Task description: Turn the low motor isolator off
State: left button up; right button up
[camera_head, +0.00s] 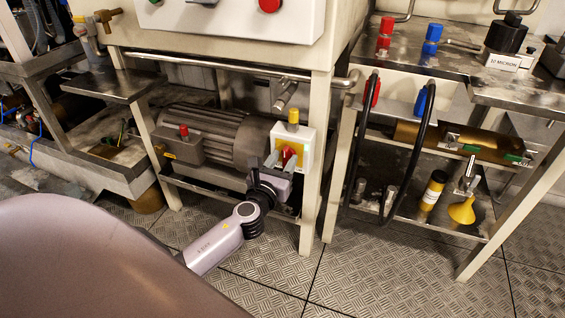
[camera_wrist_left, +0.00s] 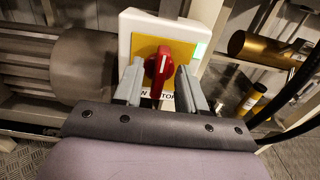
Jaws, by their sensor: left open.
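The low motor isolator is a white box with a yellow face (camera_head: 304,152) and a red rotary handle (camera_head: 288,154), fixed low by the frame leg to the right of the grey motor (camera_head: 205,135). In the left wrist view the red handle (camera_wrist_left: 159,68) stands upright on the yellow plate (camera_wrist_left: 182,47). A label below it is partly hidden by my gripper. My left gripper (camera_head: 278,163) is open in front of the isolator; in the wrist view its two fingers (camera_wrist_left: 160,88) stand on either side of the handle's lower part. I cannot tell whether they touch it. My right gripper is not in view.
A white panel with a red button (camera_head: 269,5) overhangs above. A metal rail (camera_head: 230,66) runs over the motor. To the right, black hoses (camera_head: 412,150) hang before a shelf with a yellow funnel (camera_head: 462,210). The chequer-plate floor (camera_head: 370,270) in front is clear.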

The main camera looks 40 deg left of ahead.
pick_arm(q)
grip_shut()
dwell(0.3)
jog(key=n+b, duration=0.1)
jog(key=n, duration=0.2)
jog(key=shift+a+f+n, duration=0.1)
jog(key=shift+n, duration=0.3)
jog(key=n, duration=0.4)
jog(key=n+b, duration=0.1)
jog(key=n, duration=0.9)
jog(key=shift+s+a+f, duration=0.1)
jog(key=shift+a+f, duration=0.15)
jog(key=shift+f, duration=0.1)
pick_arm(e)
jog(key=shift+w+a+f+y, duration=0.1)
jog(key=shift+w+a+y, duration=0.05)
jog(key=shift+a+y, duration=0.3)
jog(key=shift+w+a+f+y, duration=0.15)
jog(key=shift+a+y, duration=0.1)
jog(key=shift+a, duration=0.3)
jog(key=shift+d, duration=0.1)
